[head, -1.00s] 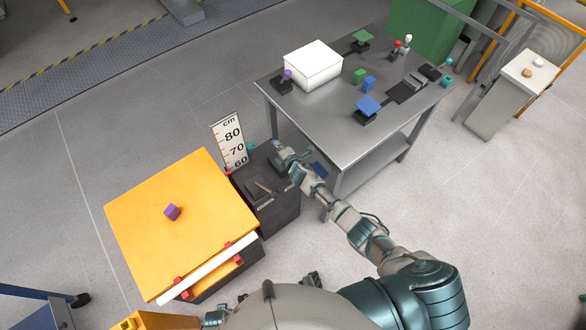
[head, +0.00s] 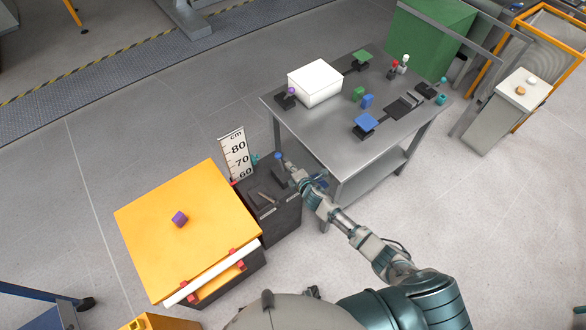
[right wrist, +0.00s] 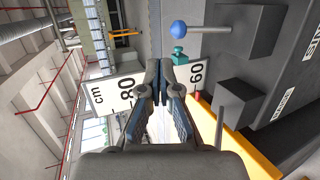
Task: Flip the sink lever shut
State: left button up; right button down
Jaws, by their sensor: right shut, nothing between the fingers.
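A dark grey unit (head: 262,224) stands between the yellow-topped cabinet and the metal table. A lever with a blue ball tip (right wrist: 179,28) sticks out from a dark block (right wrist: 248,28) on this unit; the ball also shows in the head view (head: 278,156). A second dark block with a grey rod (right wrist: 236,101) sits beside it. I cannot tell from the labels which lever is the sink one. My right gripper (right wrist: 163,68) is shut and empty, close to the blue ball but apart from it in the wrist view. My left gripper is not in view.
A height scale sign (head: 236,155) and a small teal piece (right wrist: 179,56) stand behind the unit. A metal table (head: 310,125) with a white box (head: 315,82) is at the right.

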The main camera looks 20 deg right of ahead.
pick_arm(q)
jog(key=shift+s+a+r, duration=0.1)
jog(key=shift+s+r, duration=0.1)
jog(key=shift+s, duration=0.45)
pick_arm(e)
jog(key=v, duration=0.3)
jog(key=shift+w+r, duration=0.15)
jog(key=shift+r, duration=0.1)
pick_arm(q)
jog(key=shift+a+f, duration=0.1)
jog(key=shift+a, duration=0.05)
pick_arm(e)
jog(key=shift+a, duration=0.25)
jog(key=shift+d, duration=0.1)
